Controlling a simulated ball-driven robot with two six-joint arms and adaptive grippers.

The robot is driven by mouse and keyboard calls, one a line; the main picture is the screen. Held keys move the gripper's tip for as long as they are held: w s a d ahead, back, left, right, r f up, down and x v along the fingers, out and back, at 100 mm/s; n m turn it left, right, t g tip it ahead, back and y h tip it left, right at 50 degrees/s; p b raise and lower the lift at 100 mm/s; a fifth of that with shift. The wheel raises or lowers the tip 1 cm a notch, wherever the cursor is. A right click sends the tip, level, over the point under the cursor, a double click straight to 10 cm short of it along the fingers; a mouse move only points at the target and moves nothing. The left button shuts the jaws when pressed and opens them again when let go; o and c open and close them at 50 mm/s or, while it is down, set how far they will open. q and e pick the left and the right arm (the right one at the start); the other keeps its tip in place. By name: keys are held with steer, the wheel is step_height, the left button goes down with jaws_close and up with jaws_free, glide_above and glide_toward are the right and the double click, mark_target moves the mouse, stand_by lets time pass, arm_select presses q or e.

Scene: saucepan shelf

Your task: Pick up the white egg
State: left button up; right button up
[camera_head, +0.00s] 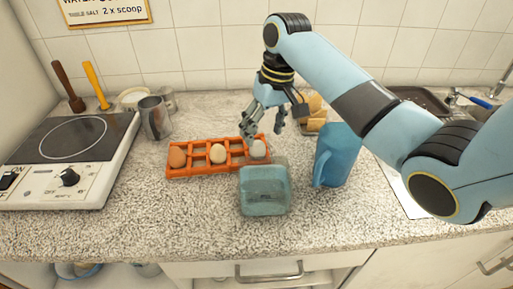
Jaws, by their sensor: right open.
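An orange egg rack (190,171) lies on the speckled counter and holds three eggs apart from each other. The white egg (258,150) sits at its right end. A cream egg (218,154) is in the middle part and a brown egg (177,157) at the left end. My right gripper (264,130) is open and empty, fingers pointing down, close above or behind the white egg; the exact gap is hard to tell. My left gripper is not in view.
A clear bluish container (264,191) stands just in front of the rack's right end. A blue jug (337,156) stands to the right, under my right arm. Yellowish blocks (316,122) lie behind the gripper. A metal pitcher (154,118) and hotplate (75,139) are left.

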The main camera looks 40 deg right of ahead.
mark_target(260, 141)
steer(key=shift+w+f, duration=0.15)
steer(key=shift+f, duration=0.2)
steer(key=f, duration=0.2)
steer(key=w+f, duration=0.1)
steer(key=f, duration=0.2)
steer(key=shift+a, duration=0.15)
steer(key=c, duration=0.4)
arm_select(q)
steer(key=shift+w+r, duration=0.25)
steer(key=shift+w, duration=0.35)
arm_select(e)
steer(key=c, duration=0.4)
